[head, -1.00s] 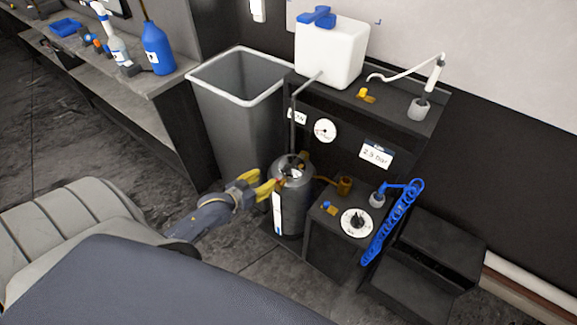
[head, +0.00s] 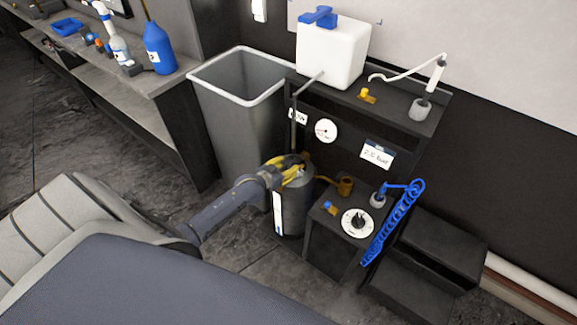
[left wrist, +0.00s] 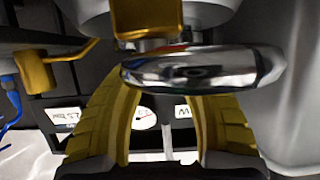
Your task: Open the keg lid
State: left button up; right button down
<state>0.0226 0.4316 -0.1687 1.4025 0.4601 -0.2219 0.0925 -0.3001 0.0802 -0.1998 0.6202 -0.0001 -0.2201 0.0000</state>
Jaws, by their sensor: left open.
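The keg (head: 292,208) is a dark grey upright cylinder on the floor beside the black stand. My left gripper (head: 291,165), with yellow fingers, is over the top of the keg and hides most of its lid in the head view. In the left wrist view the open yellow fingers (left wrist: 163,105) reach up to a shiny chrome rounded part (left wrist: 200,67) on the keg's top. This part crosses in front of the fingertips; I cannot tell whether they touch it. My right gripper is not in view.
A grey bin (head: 240,100) stands behind the keg. The black stand carries a white tank (head: 330,52), a gauge (head: 325,130) and a dial (head: 357,223). A brass fitting (head: 345,185) and blue coiled hose (head: 393,228) are close on the right. A seat (head: 70,220) is at front left.

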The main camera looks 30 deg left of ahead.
pick_arm(q)
jog(key=shift+w+f, duration=0.25)
jog(key=shift+w, duration=0.35)
jog(key=shift+o, duration=0.3)
grip_shut()
